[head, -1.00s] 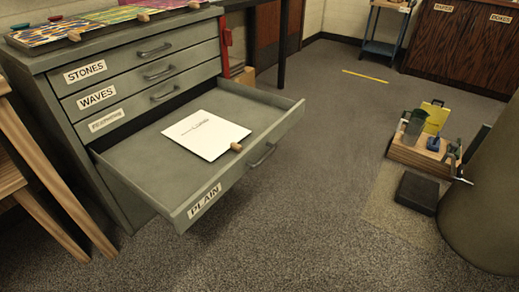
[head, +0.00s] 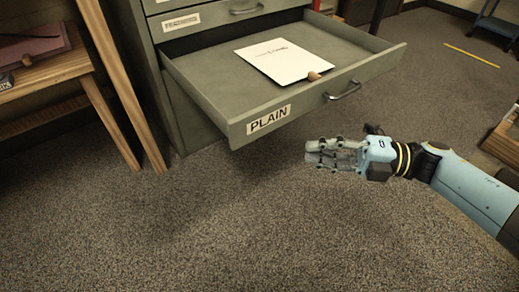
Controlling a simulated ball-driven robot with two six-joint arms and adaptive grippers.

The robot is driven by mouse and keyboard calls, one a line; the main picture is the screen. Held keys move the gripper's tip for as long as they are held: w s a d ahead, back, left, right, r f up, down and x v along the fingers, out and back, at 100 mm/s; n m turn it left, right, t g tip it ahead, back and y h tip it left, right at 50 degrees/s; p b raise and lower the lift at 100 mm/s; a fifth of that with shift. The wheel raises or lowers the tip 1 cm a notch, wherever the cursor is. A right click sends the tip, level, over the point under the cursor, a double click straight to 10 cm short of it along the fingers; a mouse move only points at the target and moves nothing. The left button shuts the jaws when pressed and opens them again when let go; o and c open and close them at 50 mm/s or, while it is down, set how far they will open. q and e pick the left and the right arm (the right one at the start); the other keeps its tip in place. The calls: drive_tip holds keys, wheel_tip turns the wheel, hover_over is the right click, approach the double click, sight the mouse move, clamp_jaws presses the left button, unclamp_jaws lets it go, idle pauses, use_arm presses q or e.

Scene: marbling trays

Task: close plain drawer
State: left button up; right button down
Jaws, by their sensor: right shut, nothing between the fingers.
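The drawer labelled PLAIN (head: 205,108) is pulled well out of the grey cabinet (head: 141,50). A white sheet of paper (head: 275,62) lies in it, with a small wooden piece at the sheet's near right corner. My right gripper (head: 314,152) comes in from the right and is shut and empty. In the picture it is below the drawer front and apart from it. My left gripper is not in view.
A wooden table (head: 52,68) with a dark reddish flat item stands to the left of the cabinet. The drawer labelled FEATHERING (head: 200,18) above is shut. The carpet (head: 190,230) in front is clear. A wooden box edge shows at far right.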

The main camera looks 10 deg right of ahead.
sight(255, 125)
use_arm(q)
drive_tip(key=b, duration=0.2)
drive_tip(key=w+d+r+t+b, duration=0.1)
drive_tip(key=b, duration=0.1)
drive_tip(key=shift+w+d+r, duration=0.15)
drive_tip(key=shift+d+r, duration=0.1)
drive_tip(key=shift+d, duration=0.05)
use_arm(e)
drive_tip(key=w+a, duration=1)
drive_tip(key=shift+f, duration=0.3)
drive_tip(key=shift+n, duration=0.3)
